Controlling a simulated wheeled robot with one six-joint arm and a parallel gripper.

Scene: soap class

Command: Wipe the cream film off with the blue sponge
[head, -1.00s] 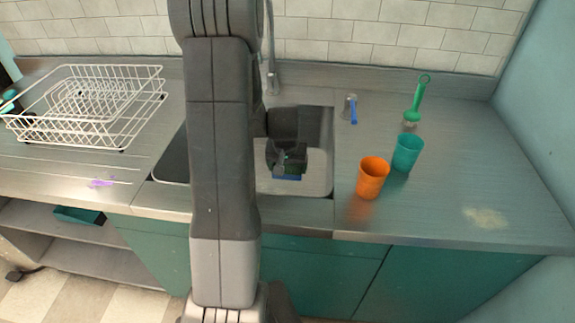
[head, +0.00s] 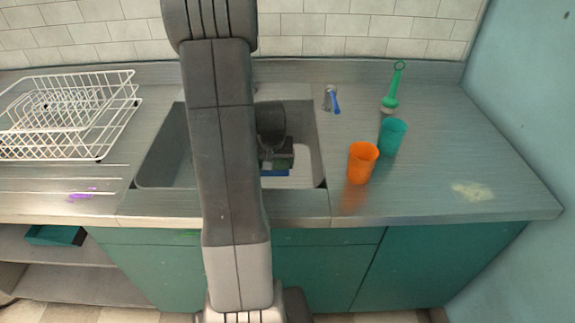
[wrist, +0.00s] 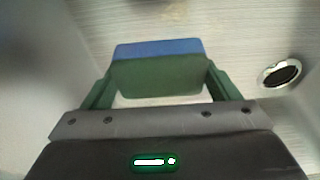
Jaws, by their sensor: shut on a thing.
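My gripper (wrist: 160,90) is shut on a sponge (wrist: 158,48) with a blue face and a dark green body; its blue edge also shows in the head view (head: 274,173). The gripper is over the sink, and the sponge shows against the basin. The cream film (head: 472,191) is a pale patch on the right end of the steel counter, well to the right of my gripper. My own arm hides part of the sink in the head view.
The sink (head: 160,160) has a drain (wrist: 280,74). An orange cup (head: 362,163) and a teal cup (head: 392,136) stand between sink and film. A green brush (head: 392,92) and blue-handled tap (head: 332,99) are behind. A white dish rack (head: 100,140) and purple smear (head: 82,195) are left.

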